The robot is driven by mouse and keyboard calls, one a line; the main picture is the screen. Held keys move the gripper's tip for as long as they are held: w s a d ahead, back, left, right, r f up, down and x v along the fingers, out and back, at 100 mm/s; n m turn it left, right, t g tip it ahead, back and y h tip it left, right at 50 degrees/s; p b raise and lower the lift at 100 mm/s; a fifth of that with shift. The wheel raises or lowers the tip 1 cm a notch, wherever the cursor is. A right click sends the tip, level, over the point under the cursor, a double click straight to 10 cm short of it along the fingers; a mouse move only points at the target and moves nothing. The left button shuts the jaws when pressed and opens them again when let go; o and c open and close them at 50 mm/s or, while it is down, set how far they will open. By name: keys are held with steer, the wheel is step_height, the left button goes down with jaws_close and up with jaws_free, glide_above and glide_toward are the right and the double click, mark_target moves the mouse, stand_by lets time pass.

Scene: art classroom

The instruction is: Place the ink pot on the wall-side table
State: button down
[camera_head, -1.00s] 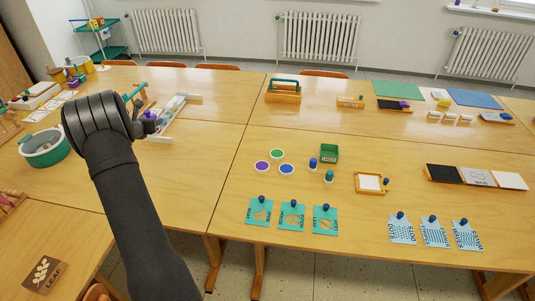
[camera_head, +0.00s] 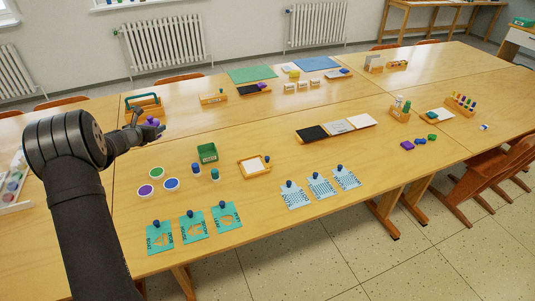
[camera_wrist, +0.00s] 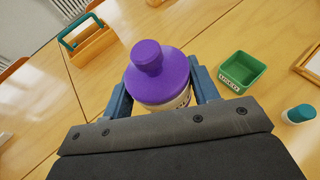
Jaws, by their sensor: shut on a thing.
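My gripper (camera_head: 150,127) is shut on the ink pot (camera_head: 153,121), a pale round pot with a purple lid and knob. In the wrist view the ink pot (camera_wrist: 160,68) sits upright between the two blue-grey fingers of my gripper (camera_wrist: 160,85). Its lower part is hidden by the gripper. It is held above the joined wooden tables, left of centre in the head view. A row of wooden tables (camera_head: 370,75) runs along the radiator wall. A separate wooden table (camera_head: 447,5) stands against the wall at the far right; I cannot tell which is the wall-side table.
Near my gripper are a wooden carrier with a green handle (camera_head: 143,104), a green box (camera_head: 207,153), and paint discs (camera_head: 171,184). Blue and green mats (camera_head: 252,74) lie at the back. Bare tabletop (camera_head: 440,75) shows at the right.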

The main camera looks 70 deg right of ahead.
steer(key=s+d+m+g, duration=0.2)
steer(key=s+d, duration=0.5)
steer(key=s, duration=0.6)
steer(key=s+d+m+g, duration=0.25)
steer(key=s+d, duration=0.35)
steer(key=s, duration=0.8)
steer(key=s+d+m+g, duration=0.25)
steer(key=s+d, duration=0.45)
steer(key=s, duration=0.6)
steer(key=shift+n, duration=0.4)
steer(key=w+f, duration=0.3)
steer(key=f, duration=0.1)
steer(key=w+d+f, duration=0.1)
steer(key=w+f, duration=0.3)
steer(key=w+d+f, duration=0.1)
steer(key=w+f, duration=0.2)
steer(key=w, duration=0.1)
steer(key=shift+w+f, duration=0.2)
steer(key=shift+f, duration=0.2)
steer(key=shift+w+f, duration=0.1)
steer(key=shift+f, duration=1.95)
steer(key=shift+f, duration=0.15)
steer(key=c, duration=0.5)
jaws_free()
